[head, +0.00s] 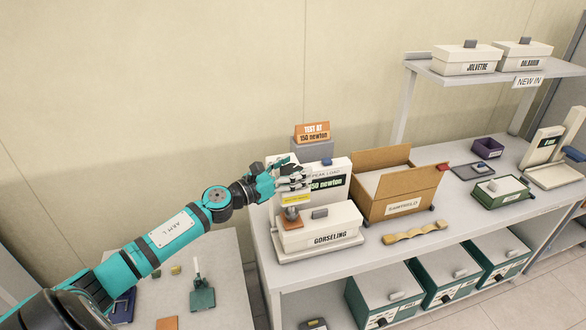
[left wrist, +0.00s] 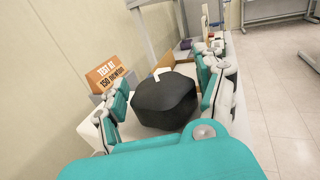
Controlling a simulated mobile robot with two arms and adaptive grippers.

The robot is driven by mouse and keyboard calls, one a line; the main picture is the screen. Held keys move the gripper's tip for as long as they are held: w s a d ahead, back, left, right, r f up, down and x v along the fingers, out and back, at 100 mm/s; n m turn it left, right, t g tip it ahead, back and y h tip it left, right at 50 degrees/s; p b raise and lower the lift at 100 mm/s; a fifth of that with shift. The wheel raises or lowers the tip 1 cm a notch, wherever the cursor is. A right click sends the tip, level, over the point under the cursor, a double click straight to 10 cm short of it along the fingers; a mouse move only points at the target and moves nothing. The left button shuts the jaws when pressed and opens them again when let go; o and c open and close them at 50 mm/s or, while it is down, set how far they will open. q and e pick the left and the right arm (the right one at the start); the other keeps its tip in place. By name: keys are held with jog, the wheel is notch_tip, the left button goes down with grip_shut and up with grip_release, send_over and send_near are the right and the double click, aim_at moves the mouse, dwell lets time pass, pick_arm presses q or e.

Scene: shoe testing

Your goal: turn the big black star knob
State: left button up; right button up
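The big black knob (left wrist: 165,101) fills the middle of the left wrist view, with a small white mark on its far edge. My left gripper (left wrist: 166,95) is open, with one finger on each side of the knob. Contact between fingers and knob is not clear. In the head view my left gripper (head: 292,180) is at the top of the white test machine (head: 337,168), which has a display reading 150 newton. My right gripper is not in view.
A white GORSELING box (head: 322,228) sits on the machine's base below my gripper. An orange sign (head: 312,132) stands behind. A cardboard box (head: 400,185) stands close on the right. A lower table (head: 230,262) with small items is at left.

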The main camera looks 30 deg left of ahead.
pick_arm(q)
jog(key=c, duration=0.9)
jog(key=shift+y+p, duration=0.3)
jog(key=shift+p, duration=0.25)
jog(key=shift+n, duration=0.3)
